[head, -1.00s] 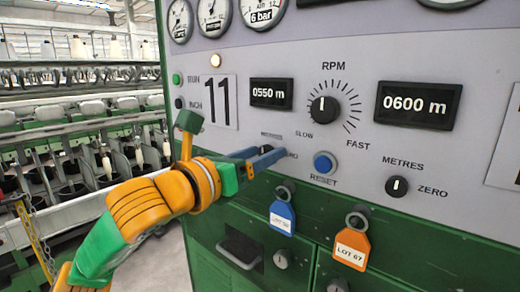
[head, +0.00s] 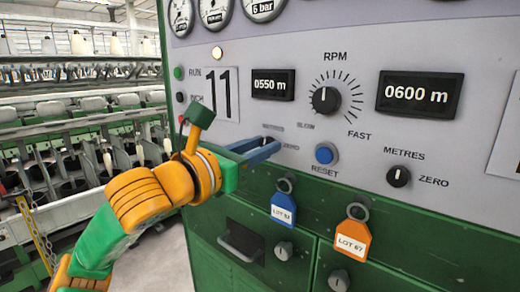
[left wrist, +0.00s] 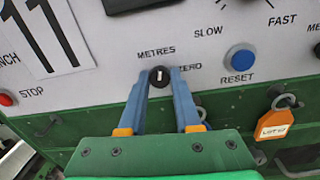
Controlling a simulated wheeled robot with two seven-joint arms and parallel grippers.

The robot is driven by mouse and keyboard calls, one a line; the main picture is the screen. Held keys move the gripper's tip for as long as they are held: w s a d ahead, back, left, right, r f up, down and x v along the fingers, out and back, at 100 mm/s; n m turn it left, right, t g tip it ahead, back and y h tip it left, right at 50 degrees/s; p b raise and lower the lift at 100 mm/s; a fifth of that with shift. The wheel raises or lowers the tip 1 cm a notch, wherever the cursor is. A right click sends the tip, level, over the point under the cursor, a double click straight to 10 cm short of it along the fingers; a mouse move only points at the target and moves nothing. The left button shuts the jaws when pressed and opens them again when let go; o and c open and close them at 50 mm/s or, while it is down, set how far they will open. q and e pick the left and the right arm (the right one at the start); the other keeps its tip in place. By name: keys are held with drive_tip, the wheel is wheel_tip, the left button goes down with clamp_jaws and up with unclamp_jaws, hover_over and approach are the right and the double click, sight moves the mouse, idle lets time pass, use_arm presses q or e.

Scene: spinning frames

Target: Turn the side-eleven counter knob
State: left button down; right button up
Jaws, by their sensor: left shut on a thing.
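The side-eleven counter knob (left wrist: 159,76) is a small black knob with a white mark, between the words METRES and ZERO in the left wrist view. My left gripper (head: 268,146) has its two blue fingers shut on it, one on each side, and they mostly hide it in the head view. In the left wrist view the knob's white mark points roughly up. The side-eleven counter (head: 273,85) above reads 0550 m, beside the big number 11 label (head: 221,95). My right gripper is in neither current view.
A blue RESET button (head: 326,154) sits right of the fingers. Blue (head: 283,213) and orange (head: 353,240) lot tags hang below. Spinning frames stand left.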

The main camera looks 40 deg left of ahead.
use_arm(q)
drive_tip(key=shift+m+h+b, duration=0.3)
drive_tip(key=shift+m+b, duration=0.5)
drive_tip(key=shift+m, duration=6.8)
drive_tip(key=c, duration=0.6)
unclamp_jaws()
drive_tip(key=shift+w, duration=0.1)
drive_tip(key=s+b, duration=0.3)
drive_tip(key=s, duration=0.4)
drive_tip(key=shift+a+f+b, duration=0.2)
drive_tip(key=shift+a+b, duration=0.1)
